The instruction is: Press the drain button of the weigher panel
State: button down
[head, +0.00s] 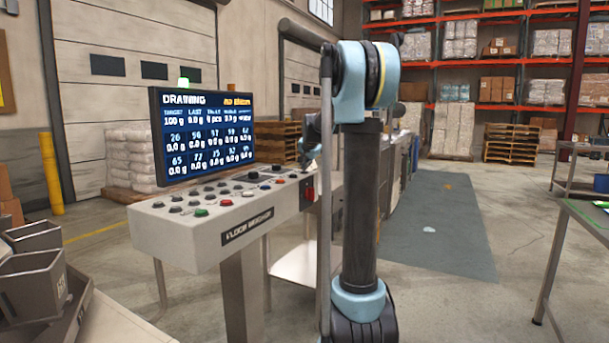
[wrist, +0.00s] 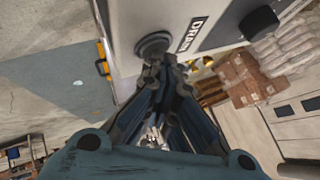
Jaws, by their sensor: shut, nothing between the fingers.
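The weigher panel (head: 185,245) is a pale, sloped console with several small buttons and a dark screen (head: 205,135) whose blurred heading looks like "DRAINING". In the wrist view, the drain button (wrist: 152,43) is a dark round button beside a label (wrist: 192,34) that reads as "DRAIN". My gripper (wrist: 160,62) is shut and empty, its fingertips at the button's near edge; I cannot tell whether they touch it. In the head view my gripper (head: 310,152) is small, over the panel's far right end, and the drain button cannot be made out there.
Grey metal bins (head: 35,280) stand at the lower left. A metal table (head: 590,220) is at the right edge. A green floor mat (head: 440,225) lies beyond my arm. Pallet racks (head: 500,60) stand at the back. Another dark button (wrist: 258,24) is on the panel past the label.

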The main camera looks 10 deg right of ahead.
jog(key=shift+r, duration=0.9)
jog(key=shift+r, duration=2.5)
jog(key=s+f+n+g, duration=0.15)
jog(key=s+f, duration=0.25)
jog(key=s, duration=0.6)
jog(key=s+f+n+g, duration=0.15)
jog(key=s+f, duration=0.35)
jog(key=s, duration=0.6)
jog(key=s+f+n+g, duration=0.15)
jog(key=s+f, duration=0.25)
jog(key=s, duration=0.6)
jog(key=s+f+n+g, duration=0.1)
jog(key=s+f+n, duration=0.1)
jog(key=s+f, duration=0.7)
jog(key=s+f+n+g, duration=0.1)
jog(key=s+f+n, duration=0.1)
jog(key=s+f, duration=0.8)
jog(key=s, duration=0.6)
jog(key=shift+s+a+f+n, duration=0.2)
jog(key=shift+a+f+n, duration=0.1)
jog(key=shift+n, duration=0.05)
